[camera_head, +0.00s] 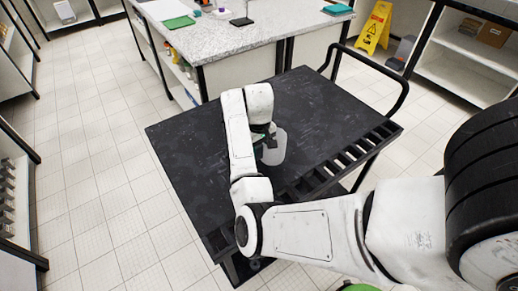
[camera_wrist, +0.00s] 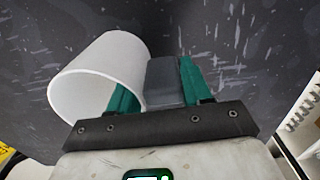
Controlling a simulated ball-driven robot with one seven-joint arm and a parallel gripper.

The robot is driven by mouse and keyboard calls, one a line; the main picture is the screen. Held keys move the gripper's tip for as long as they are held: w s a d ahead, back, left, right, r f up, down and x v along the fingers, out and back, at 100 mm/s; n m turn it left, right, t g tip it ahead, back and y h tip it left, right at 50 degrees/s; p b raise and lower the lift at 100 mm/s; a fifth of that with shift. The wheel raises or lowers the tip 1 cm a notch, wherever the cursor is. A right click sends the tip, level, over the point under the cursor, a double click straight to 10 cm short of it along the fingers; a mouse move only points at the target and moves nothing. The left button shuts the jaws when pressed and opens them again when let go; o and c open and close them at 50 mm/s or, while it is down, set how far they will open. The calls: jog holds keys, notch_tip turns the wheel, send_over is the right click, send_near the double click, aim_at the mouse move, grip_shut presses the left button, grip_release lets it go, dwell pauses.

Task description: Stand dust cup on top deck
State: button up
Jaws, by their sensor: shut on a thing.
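The dust cup (camera_wrist: 100,75) is a white, open-mouthed cylinder on the left of the wrist view, with a grey block-like grip (camera_wrist: 164,80) beside it. My gripper (camera_wrist: 158,85) has its two teal fingers on either side of that grey grip, shut on it. In the head view the pale cup (camera_head: 275,148) shows just right of my gripper (camera_head: 262,142), over the black top deck (camera_head: 195,135) of a cart. I cannot tell whether its base touches the deck. The rest of the deck is bare.
The cart has a slotted strip (camera_head: 340,160) along its right side and a raised black handle (camera_head: 400,85) at the far right. Behind it is a speckled counter (camera_head: 240,38) with small items. A yellow floor sign (camera_head: 375,28) stands at the back right. Tiled floor is clear on the left.

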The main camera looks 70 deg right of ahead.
jog(key=o, duration=1.2)
jog(key=shift+f, duration=0.1)
jog(key=shift+c, duration=0.2)
jog(key=r, duration=0.4)
jog(key=r+p, duration=0.1)
jog(key=r, duration=0.3)
jog(key=r+p, duration=0.1)
jog(key=r, duration=0.3)
jog(key=shift+s, duration=0.3)
jog(key=s+a+f+n, duration=0.1)
jog(key=s+a+f, duration=0.2)
jog(key=a, duration=0.5)
jog(key=s+a+f+n, duration=0.2)
jog(key=s+a+f, duration=0.2)
jog(key=a, duration=0.5)
jog(key=s+a+f+n+t, duration=0.1)
jog(key=s+a+f+n, duration=0.1)
jog(key=s+a+f, duration=0.2)
jog(key=s+a, duration=0.3)
jog(key=a, duration=0.2)
jog(key=shift+f, duration=0.15)
